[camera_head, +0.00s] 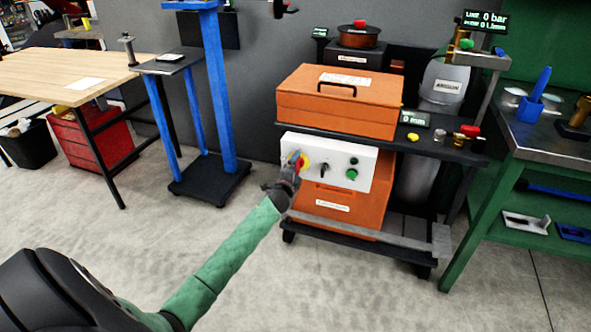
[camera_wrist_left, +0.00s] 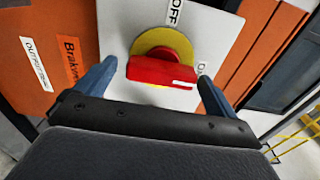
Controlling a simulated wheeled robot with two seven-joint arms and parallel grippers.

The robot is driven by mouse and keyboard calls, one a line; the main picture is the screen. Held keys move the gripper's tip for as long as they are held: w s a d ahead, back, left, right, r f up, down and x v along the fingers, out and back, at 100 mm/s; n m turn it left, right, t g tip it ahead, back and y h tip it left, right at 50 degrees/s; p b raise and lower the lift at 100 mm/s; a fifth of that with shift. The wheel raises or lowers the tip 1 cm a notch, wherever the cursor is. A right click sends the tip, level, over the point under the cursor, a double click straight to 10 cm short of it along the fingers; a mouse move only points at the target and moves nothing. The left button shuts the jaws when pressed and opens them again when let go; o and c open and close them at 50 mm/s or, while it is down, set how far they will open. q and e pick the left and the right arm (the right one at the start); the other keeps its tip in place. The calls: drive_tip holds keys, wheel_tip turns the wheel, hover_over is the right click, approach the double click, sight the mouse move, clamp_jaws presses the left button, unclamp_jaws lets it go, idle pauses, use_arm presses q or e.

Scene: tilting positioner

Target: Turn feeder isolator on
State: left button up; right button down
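The feeder isolator is a red rotary handle (camera_wrist_left: 163,72) on a yellow disc (camera_wrist_left: 152,40), set in a light panel (camera_head: 340,154) on the orange cabinet. In the wrist view the red bar lies nearly crosswise, its white-marked end to the right. An OFF label (camera_wrist_left: 175,12) is above it; another label (camera_wrist_left: 201,68) at the right is partly hidden by a finger. My left gripper (camera_wrist_left: 156,72) is open, its two blue fingers on either side of the handle, with gaps visible. In the head view my left gripper (camera_head: 294,161) partly covers the isolator. My right gripper is not in view.
An orange case (camera_head: 340,105) sits on the cart shelf above. A blue stand (camera_head: 215,95) is to the left and a green bench (camera_head: 550,150) to the right. Open floor lies in front.

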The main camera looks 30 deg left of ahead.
use_arm(q)
drive_tip(key=v, duration=0.7)
drive_tip(key=shift+s, duration=0.4)
idle(0.3)
